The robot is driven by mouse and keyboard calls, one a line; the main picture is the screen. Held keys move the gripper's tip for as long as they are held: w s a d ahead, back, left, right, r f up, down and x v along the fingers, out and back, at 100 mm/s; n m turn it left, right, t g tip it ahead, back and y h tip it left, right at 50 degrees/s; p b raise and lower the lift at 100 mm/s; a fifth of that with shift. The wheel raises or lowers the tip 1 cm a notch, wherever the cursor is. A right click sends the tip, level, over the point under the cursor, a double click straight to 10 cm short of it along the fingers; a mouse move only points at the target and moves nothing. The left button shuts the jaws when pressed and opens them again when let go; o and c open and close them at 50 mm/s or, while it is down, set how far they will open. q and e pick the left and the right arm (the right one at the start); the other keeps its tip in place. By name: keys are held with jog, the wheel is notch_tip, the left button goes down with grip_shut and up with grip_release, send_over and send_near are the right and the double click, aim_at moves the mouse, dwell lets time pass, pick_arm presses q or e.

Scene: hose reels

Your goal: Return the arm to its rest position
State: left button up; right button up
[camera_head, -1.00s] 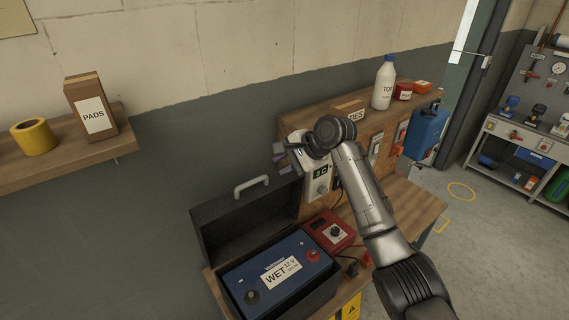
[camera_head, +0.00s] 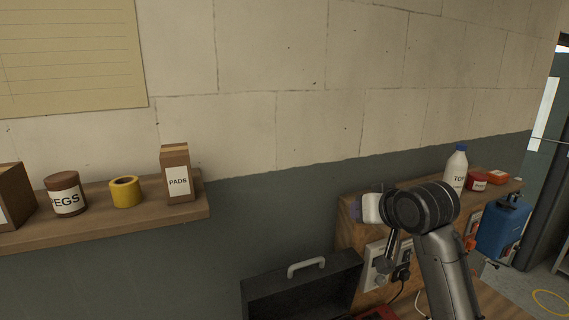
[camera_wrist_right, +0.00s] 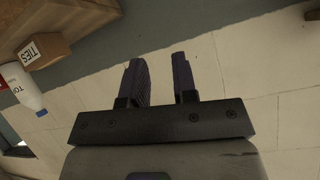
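My right arm (camera_head: 446,270) rises from the bottom right of the head view, with its dark wrist in front of the wooden back board. My left arm and gripper are not in view.
A wooden board (camera_head: 348,232) with sockets (camera_head: 376,264) is behind the wrist. An open dark case (camera_head: 302,290) is below left. A white bottle (camera_head: 456,168) and blue canister (camera_head: 503,228) are right. A shelf (camera_head: 120,218) holds a PADS box (camera_head: 177,174). The wall between is clear.

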jog(key=s+r+n+t+h, duration=0.1)
jog(key=s+r+n+t, duration=0.1)
jog(key=s, duration=0.3)
jog(key=s+d+f+g+h+p, duration=0.1)
jog(key=s+f+g+p, duration=0.1)
jog(key=s+f, duration=1.1)
jog(key=s+d+f+m+g+p, duration=0.1)
jog(key=s+d+f+g+p, duration=0.1)
jog(key=s+f, duration=1.1)
jog(key=s+d+f+g+h+p, duration=0.1)
jog(key=s+f+g+p, duration=0.3)
jog(key=s+f, duration=1)
jog(key=s+g, duration=0.1)
jog(key=s, duration=0.2)
jog(key=shift+d+h, duration=0.3)
jog(key=shift+d, duration=0.05)
jog(key=shift+f, duration=0.1)
